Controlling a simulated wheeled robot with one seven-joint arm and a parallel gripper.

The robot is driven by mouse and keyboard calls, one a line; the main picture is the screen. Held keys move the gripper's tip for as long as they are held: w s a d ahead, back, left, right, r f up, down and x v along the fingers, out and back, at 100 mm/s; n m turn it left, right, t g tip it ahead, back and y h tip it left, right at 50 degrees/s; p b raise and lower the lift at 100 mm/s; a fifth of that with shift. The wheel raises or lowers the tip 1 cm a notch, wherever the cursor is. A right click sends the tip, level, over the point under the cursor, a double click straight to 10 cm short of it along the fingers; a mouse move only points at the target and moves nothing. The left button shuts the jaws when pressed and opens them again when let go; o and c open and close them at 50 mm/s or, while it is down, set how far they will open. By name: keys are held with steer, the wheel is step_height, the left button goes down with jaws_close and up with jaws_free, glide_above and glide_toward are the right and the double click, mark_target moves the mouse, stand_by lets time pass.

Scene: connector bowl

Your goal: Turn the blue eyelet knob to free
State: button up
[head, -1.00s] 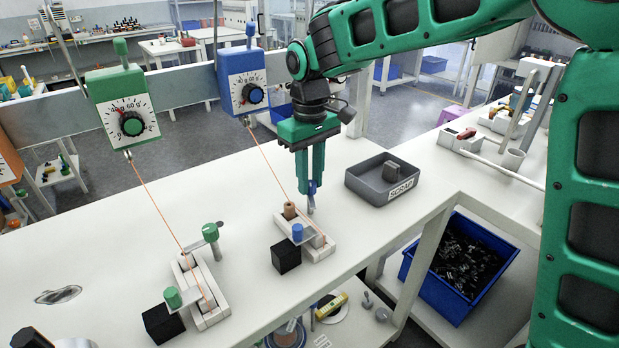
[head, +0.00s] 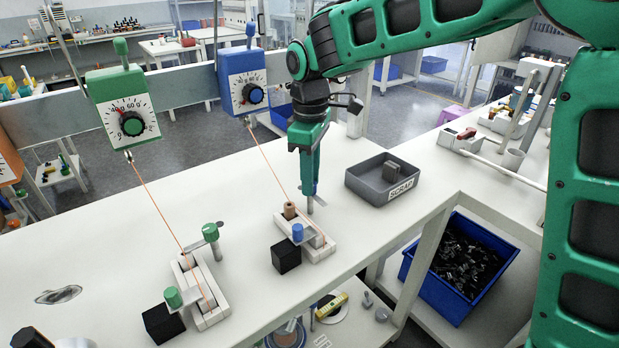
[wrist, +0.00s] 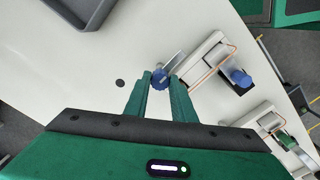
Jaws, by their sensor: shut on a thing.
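The blue eyelet knob (wrist: 160,78) is between my fingertips in the wrist view. A flat metal bar (wrist: 174,62) runs from it toward the blue fixture. In the head view my gripper (head: 311,188) points straight down at the knob, beside the back end of the blue fixture (head: 318,248). Only a sliver of the knob shows there; its post stands on the bench below. My gripper is shut on the knob.
An orange wire runs from the blue gauge box (head: 243,85) down to the blue fixture. A similar green fixture (head: 199,290) and green gauge box (head: 121,115) stand to the left. A grey scrap tray (head: 365,184) lies to the right. Black blocks sit beside the fixtures.

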steer(key=shift+w+d+r, duration=0.1)
steer(key=o, duration=1.1)
steer(key=shift+c, duration=0.2)
step_height(320, 180, up, 11)
steer(key=shift+d+f, duration=0.1)
steer(key=shift+f, duration=0.1)
